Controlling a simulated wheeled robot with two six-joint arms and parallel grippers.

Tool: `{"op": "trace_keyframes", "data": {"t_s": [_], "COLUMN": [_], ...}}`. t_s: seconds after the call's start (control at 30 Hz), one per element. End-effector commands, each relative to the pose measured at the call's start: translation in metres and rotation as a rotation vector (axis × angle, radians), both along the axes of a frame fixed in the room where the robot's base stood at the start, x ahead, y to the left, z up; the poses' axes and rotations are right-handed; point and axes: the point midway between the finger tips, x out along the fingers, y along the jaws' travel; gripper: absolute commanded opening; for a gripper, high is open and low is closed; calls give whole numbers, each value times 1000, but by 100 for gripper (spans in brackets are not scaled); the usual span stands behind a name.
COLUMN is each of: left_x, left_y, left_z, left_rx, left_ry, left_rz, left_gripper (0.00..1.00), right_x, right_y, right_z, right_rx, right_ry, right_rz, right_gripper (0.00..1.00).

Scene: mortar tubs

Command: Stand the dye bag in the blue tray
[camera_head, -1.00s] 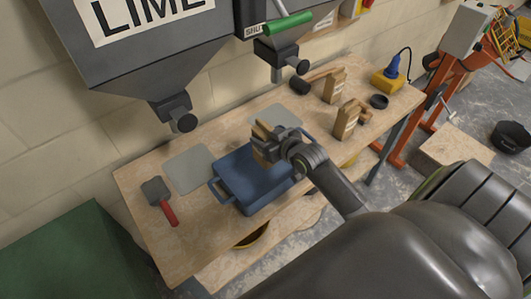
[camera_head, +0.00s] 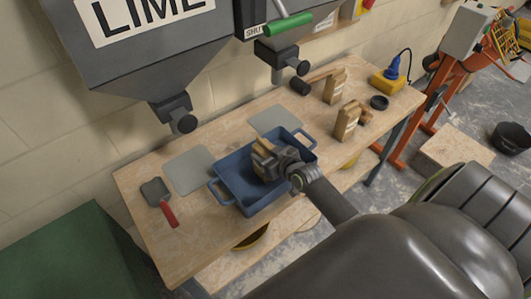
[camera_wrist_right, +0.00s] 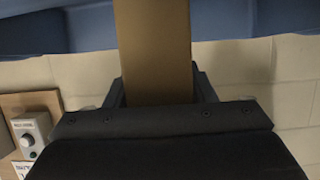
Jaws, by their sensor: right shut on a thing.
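The blue tray (camera_head: 233,184) sits on the wooden bench, with a handle at each end. My right gripper (camera_head: 266,166) reaches into the tray from the right and is shut on a tan-brown dye bag (camera_head: 262,148). The bag looks roughly upright inside the tray's outline, towards its back. My gripper hides its lower part, so I cannot tell whether it touches the tray floor. In the right wrist view the bag (camera_wrist_right: 152,45) runs up between the fingers, with the blue tray (camera_wrist_right: 225,20) behind it. My left gripper is not in view.
Two similar bags (camera_head: 335,86) (camera_head: 347,121) stand on the bench (camera_head: 200,238) to the right. A red-handled trowel (camera_head: 160,200) lies at the left, near grey plates (camera_head: 187,169). Grey hopper outlets (camera_head: 176,112) hang above the back of the bench.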

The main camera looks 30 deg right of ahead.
Motion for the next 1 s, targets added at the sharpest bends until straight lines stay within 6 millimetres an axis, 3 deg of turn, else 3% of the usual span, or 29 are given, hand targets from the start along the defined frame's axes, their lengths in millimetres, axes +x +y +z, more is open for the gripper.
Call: {"op": "trace_keyframes", "data": {"t_s": [0.03, 0.07, 0.2, 0.6, 0.77, 1.0], "left_x": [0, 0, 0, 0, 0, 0], "left_y": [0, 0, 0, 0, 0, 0], "left_z": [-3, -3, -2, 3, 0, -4], "left_rx": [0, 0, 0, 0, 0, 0], "left_ry": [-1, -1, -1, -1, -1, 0], "left_rz": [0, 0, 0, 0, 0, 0], "left_gripper": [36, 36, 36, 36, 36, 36], "right_x": [1, 0, 0, 0, -19, -60], "right_y": [0, 0, 0, 0, -2, -5], "right_z": [0, -3, -2, 4, 7, 25], "right_rx": [0, 0, 0, 0, -2, -3], "right_ry": [-7, 0, 0, 0, 1, 1], "right_rz": [0, 0, 0, 0, 0, 1], "right_gripper": [1, 51, 70, 72, 72, 72]}}
